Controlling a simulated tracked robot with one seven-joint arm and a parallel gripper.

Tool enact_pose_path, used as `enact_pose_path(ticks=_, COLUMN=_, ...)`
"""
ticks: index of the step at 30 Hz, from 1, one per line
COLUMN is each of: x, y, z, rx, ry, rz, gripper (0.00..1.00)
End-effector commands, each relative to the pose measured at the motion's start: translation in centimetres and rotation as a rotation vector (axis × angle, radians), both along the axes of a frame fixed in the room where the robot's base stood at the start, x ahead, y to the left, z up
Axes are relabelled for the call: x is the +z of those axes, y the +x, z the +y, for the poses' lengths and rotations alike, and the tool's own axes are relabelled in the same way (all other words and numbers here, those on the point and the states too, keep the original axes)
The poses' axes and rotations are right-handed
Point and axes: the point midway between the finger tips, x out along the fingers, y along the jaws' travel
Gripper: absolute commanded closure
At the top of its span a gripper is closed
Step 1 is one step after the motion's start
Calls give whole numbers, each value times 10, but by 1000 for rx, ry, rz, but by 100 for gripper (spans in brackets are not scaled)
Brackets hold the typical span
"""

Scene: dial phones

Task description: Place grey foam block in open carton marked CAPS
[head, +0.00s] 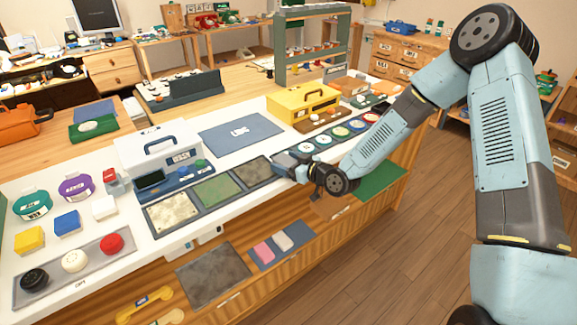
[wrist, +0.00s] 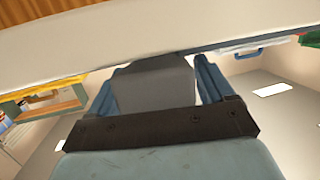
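In the wrist view a plain grey block (wrist: 155,82), which looks like the grey foam block, sits between the two blue fingers of my gripper (wrist: 157,75). The left finger lies against it; a thin pale strip shows beside the right finger. In the head view my gripper (head: 288,161) is low at the front edge of the white counter, just right of the dark textured mat. The block is hard to make out there. A brown carton-like shape (head: 328,207) lies below the counter edge, partly behind my wrist.
The white counter (head: 222,165) holds a yellow toolbox (head: 302,103), a white case (head: 158,147), a blue mat (head: 240,133) and a row of coloured discs. A green mat (head: 380,182) lies to the right of my wrist. Open floor (head: 400,260) lies in front.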

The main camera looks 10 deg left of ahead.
Motion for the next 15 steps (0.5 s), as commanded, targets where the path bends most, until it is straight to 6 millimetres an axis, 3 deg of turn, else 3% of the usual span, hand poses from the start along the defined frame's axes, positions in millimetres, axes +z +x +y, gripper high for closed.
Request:
enact_pose_path(ticks=2, x=0, y=0, z=0, rx=0, ry=0, rz=0, gripper=27)
enact_pose_path(ticks=15, x=0, y=0, z=0, rx=0, ry=0, rz=0, gripper=69)
